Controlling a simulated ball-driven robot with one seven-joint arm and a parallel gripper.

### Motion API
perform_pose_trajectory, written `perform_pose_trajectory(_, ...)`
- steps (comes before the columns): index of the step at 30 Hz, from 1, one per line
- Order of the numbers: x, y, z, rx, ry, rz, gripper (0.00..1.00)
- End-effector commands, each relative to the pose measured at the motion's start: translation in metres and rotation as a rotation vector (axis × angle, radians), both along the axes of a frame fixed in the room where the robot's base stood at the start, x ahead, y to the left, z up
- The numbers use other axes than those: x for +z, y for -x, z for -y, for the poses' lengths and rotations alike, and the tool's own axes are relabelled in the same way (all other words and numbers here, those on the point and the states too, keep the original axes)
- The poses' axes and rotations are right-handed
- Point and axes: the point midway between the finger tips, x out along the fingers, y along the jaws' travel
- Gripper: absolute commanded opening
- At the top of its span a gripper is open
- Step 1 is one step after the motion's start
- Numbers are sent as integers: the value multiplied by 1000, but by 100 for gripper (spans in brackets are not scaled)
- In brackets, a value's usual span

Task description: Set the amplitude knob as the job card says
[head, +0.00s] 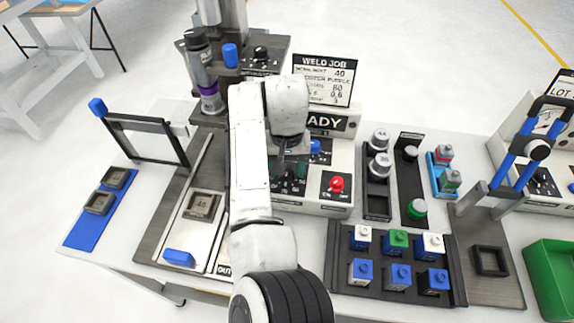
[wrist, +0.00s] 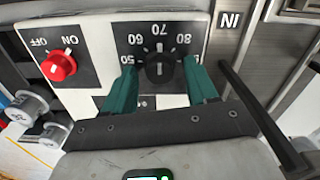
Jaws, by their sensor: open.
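The amplitude knob (wrist: 160,68) is black and round, on a dark dial plate (wrist: 158,38) numbered 50 to 90, upside down in the wrist view. My gripper (wrist: 160,64) is open, with one teal finger on each side of the knob; I cannot tell whether they touch it. In the head view my gripper (head: 291,170) is at the front of the welder's control box, and my arm hides much of the dial. The job card (head: 323,79) is headed "WELD JOB"; I make out 40, "PURPLE" and a blurred 80, with other lines unclear.
A red ON/OFF switch (wrist: 58,66) sits beside the dial, also in the head view (head: 336,184). A blue button (head: 316,147) is above. Grey cylinders (head: 379,165) stand in a rack to the right. A block tray (head: 345,292) is in front.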

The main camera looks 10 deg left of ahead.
Motion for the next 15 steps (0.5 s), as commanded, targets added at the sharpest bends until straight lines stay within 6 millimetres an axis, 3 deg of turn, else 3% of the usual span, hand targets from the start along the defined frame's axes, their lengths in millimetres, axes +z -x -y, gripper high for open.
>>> perform_pose_trajectory(9, -2, 0, 0, 0, 0, 1, 57)
perform_pose_trajectory(15, -2, 0, 0, 0, 0, 1, 38)
